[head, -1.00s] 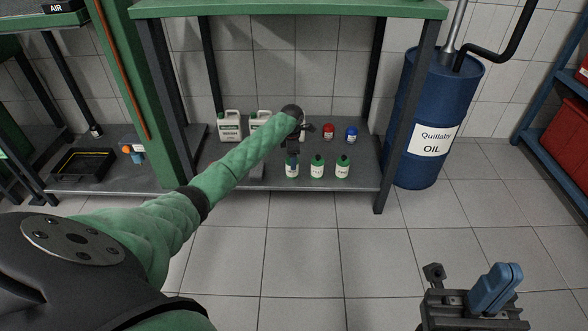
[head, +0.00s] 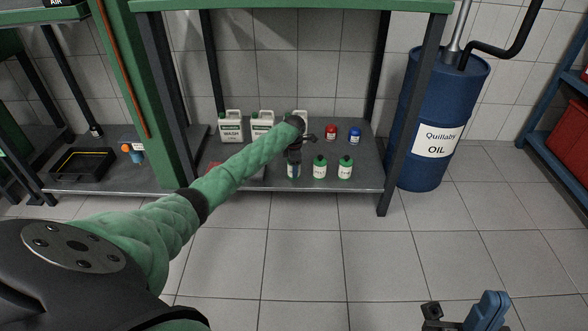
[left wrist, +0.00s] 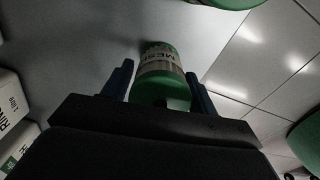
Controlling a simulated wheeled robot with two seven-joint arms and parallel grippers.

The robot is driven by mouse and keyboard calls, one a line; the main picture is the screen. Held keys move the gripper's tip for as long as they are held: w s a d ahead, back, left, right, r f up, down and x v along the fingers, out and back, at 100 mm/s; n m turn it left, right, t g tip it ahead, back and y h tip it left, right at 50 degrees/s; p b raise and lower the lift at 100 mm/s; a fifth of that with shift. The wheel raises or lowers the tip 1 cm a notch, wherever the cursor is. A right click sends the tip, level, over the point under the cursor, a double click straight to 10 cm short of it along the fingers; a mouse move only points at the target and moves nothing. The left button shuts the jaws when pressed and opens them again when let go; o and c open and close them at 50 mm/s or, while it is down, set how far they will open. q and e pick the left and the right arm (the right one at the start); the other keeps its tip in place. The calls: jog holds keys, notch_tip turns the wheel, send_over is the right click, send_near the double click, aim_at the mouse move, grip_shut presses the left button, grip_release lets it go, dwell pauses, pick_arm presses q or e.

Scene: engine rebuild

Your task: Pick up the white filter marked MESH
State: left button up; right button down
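A small container (left wrist: 160,72) with green ends and a pale band marked MESH stands between the two dark blue fingers of my left gripper (left wrist: 160,85) in the left wrist view. The fingers are on either side of it, with a narrow gap at the left finger, and they look open. In the head view the left gripper (head: 294,160) is at the leftmost of three white containers with green tops on the lower shelf and partly hides it. My right gripper (head: 487,312) is at the bottom right, cut off by the frame edge; its finger opening is unclear.
The other two green-topped containers (head: 320,168) (head: 345,168) stand to the right on the shelf (head: 365,180). Red (head: 330,132) and blue (head: 355,135) cans and white jugs (head: 231,127) stand behind. Shelf posts and an oil drum (head: 432,130) flank the right.

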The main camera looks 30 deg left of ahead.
pick_arm(q)
jog(key=c, duration=0.7)
jog(key=shift+o, duration=0.2)
jog(key=shift+r, duration=0.1)
